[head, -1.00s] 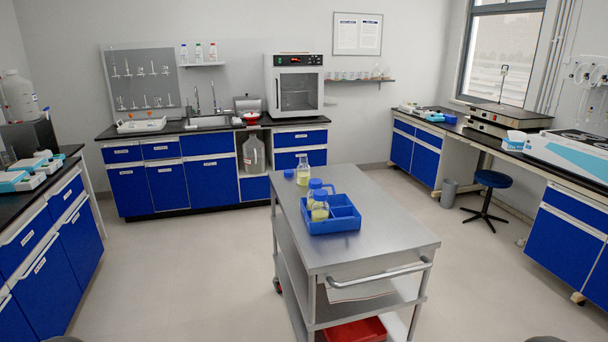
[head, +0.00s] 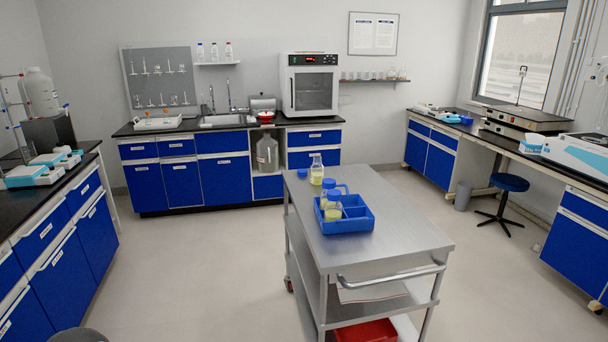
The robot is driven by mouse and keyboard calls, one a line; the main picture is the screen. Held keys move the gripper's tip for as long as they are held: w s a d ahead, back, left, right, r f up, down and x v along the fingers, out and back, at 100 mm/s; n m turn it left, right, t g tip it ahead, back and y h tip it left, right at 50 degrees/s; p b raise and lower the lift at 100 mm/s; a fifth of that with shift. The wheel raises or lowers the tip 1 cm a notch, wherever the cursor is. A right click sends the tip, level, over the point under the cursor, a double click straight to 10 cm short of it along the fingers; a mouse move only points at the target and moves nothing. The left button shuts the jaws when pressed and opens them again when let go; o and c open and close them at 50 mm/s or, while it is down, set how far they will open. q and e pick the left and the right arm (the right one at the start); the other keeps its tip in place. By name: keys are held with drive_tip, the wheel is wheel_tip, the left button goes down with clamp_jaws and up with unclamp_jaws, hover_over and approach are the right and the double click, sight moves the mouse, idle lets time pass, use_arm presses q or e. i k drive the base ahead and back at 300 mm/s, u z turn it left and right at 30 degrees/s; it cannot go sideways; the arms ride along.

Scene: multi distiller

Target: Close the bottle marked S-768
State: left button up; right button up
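On the metal cart (head: 392,238) stands an open clear bottle (head: 316,174) with yellow liquid and no cap on it. A loose blue cap (head: 302,173) lies just left of it on the cart top. A blue-capped bottle with yellow liquid (head: 333,211) stands in the left part of the blue tray (head: 352,226). Another blue-capped bottle (head: 327,186) is just behind it, partly hidden; I cannot tell if it is inside the tray. No label is readable, so I cannot tell which bottle is S-768. Neither gripper shows in the head view.
The cart's push handle (head: 392,275) faces me; a red bin (head: 365,332) is on its lower shelf. Floor is clear in front and left of the cart. Blue counters line the left, back and right. A blue stool (head: 510,183) stands right of the cart.

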sight(317, 169)
drive_tip(key=z, duration=2.1)
drive_tip(key=i, duration=0.1)
drive_tip(key=u, duration=3.25)
drive_tip(key=i, duration=5.95)
